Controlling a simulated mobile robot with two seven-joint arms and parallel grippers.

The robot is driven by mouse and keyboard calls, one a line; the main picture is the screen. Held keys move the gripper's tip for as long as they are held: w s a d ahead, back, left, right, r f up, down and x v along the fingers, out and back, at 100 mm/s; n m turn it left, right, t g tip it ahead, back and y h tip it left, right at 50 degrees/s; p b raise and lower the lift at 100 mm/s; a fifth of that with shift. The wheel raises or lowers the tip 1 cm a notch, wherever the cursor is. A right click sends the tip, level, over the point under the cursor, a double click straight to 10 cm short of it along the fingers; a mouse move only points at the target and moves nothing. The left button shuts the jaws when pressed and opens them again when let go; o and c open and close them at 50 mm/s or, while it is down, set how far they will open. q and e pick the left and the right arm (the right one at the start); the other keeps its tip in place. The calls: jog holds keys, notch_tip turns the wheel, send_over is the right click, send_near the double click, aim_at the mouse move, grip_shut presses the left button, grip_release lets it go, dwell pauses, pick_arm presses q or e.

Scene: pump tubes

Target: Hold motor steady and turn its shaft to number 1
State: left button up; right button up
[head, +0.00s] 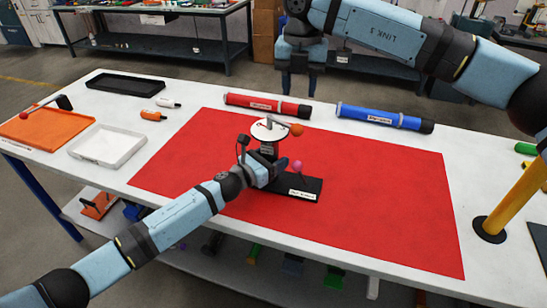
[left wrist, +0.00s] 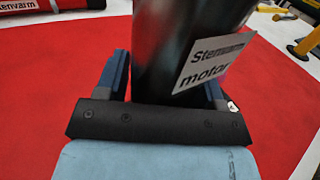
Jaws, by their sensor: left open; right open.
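The motor (head: 268,150) is a dark upright cylinder on a black base plate (head: 312,185) with a white label. A white dial disc (head: 270,130) with a grey shaft piece (head: 268,122) is on top; its numbers are too small to read. My left gripper (head: 266,168) is open at the motor's near side. In the left wrist view, the black motor body (left wrist: 165,45), labelled "Stenvarm motor", stands between its two blue fingers. I cannot tell whether they touch it. My right gripper (head: 302,82) hangs open and empty, fingers down, above the table's far edge.
The motor stands on a red mat (head: 390,200). A red tube (head: 267,105) and a blue tube (head: 385,118) lie behind it. An orange ball (head: 296,129) and a pink ball (head: 297,167) are close to the motor. Trays stand left; a yellow post (head: 515,205) stands right.

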aim_at(297, 124)
pick_arm(q)
grip_shut()
pick_arm(e)
jog(key=shift+o, duration=0.4)
jog(key=o, duration=0.3)
jog(key=n, duration=0.2)
jog(key=f+n, duration=0.1)
jog(key=n, duration=0.1)
jog(key=f+n, duration=0.1)
jog(key=n, duration=0.1)
jog(key=shift+f, duration=4.85)
jog(key=c, duration=1)
